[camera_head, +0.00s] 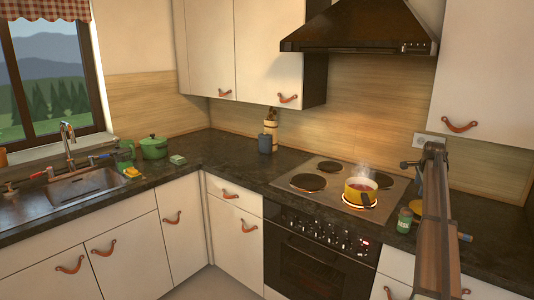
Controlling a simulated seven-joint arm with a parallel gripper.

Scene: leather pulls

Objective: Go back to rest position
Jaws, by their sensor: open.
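My arm rises along the right side of the picture, in front of the counter. At its upper end my gripper (408,165) is a small dark shape pointing left, above the right edge of the stove. It is open, and I see nothing held in it. A yellow pot (360,192) with reddish contents stands on the front right burner, apart from my gripper. The burner glows under the pot and steam rises from it.
The stovetop (318,203) has several dark burners. A green jar (404,220) stands right of the stove, close to my arm. A range hood (360,28) hangs above. A green pot (153,147) stands by the sink (85,190). The counter left of the stove is mostly clear.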

